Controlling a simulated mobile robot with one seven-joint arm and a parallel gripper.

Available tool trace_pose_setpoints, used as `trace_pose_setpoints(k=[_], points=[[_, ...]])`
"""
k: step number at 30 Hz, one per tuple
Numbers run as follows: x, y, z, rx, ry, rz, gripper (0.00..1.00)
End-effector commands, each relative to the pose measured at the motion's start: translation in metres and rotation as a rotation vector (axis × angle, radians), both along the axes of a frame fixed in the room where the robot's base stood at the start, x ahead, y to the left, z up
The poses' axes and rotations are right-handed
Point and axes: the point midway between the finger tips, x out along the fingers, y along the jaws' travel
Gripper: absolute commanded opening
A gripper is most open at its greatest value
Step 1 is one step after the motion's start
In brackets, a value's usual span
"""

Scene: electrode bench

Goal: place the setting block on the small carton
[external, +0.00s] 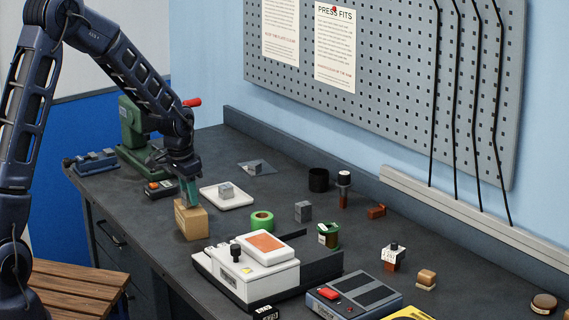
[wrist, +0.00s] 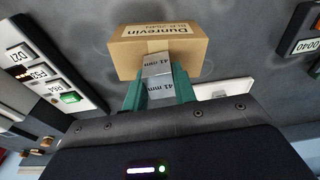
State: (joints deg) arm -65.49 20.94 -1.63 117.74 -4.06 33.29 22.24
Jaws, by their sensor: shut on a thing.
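The small carton (external: 191,222) is a brown cardboard box standing upright on the bench at left. In the wrist view the small carton (wrist: 133,55) shows printed lettering and lies just beyond the fingertips. My gripper (external: 189,190) points down over the carton's top. In the wrist view my gripper (wrist: 158,92) has its teal fingers shut on the setting block (wrist: 157,71), a small grey block with "41 mm" labels. The block overlaps the carton in that view. I cannot tell whether it touches the carton. The fingers mostly hide the block in the external view.
A white tray (external: 239,203) with a grey block is right of the carton. A green press (external: 131,125) stands behind at left.

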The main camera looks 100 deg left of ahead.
Motion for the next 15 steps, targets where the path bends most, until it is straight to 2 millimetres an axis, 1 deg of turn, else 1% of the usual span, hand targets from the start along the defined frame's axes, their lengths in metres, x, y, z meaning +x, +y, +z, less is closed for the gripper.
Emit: trace_pose_setpoints(k=[12, 13, 15], points=[[0.0003, 0.0000, -0.0056, 0.001, -0.001, 0.000, 0.00], [0.0002, -0.0001, -0.0055, 0.000, 0.000, 0.000, 0.33], [0.0002, -0.0001, -0.0053, 0.000, 0.000, 0.000, 0.47]])
